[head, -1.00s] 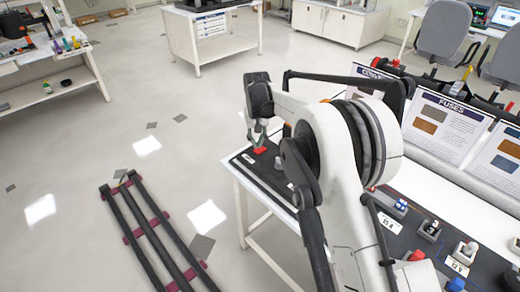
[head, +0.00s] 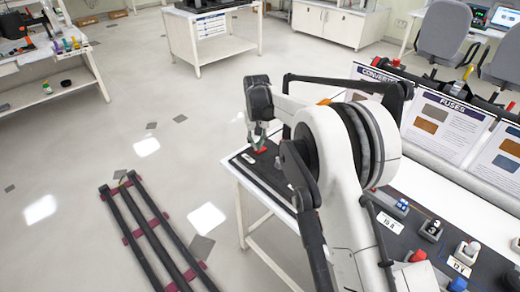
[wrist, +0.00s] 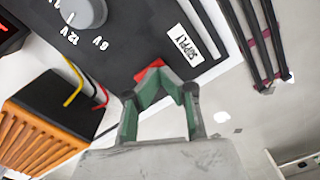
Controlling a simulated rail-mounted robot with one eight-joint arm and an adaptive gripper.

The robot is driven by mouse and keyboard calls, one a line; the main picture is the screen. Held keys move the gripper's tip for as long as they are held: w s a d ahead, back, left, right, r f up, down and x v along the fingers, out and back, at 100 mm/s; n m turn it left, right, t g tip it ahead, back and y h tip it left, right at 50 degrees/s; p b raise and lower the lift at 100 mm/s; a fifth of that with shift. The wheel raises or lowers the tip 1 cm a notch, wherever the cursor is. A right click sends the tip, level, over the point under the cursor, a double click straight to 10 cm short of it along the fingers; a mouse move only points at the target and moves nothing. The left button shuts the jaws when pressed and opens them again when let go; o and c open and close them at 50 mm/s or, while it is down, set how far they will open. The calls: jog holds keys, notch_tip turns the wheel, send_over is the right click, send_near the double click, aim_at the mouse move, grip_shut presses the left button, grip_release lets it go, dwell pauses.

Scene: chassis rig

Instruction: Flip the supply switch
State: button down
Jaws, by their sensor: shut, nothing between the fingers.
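The supply switch is a red piece (wrist: 151,68) on a black panel (wrist: 130,40), beside a white SUPPLY label (wrist: 184,45). In the wrist view my gripper's fingertips (wrist: 155,90) are together and empty, right in front of the red piece and covering part of it. I cannot tell whether they touch it or which way the switch is set. In the head view the red piece (head: 262,150) shows just below my gripper (head: 258,140), at the far left end of the bench.
A grey dial (wrist: 84,10) marked 6V and 12V is on the same panel. An orange-finned box (wrist: 35,130) with a black top and yellow and red wires stands close by. In the head view, small labelled parts (head: 432,230) line the bench on the right. Dark rails (head: 150,230) lie on the floor.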

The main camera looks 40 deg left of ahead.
jog(key=shift+f+b, duration=0.4)
jog(key=shift+f, duration=0.2)
dwell(0.3)
jog(key=shift+r+p, duration=1.1)
jog(key=shift+r, duration=2.45)
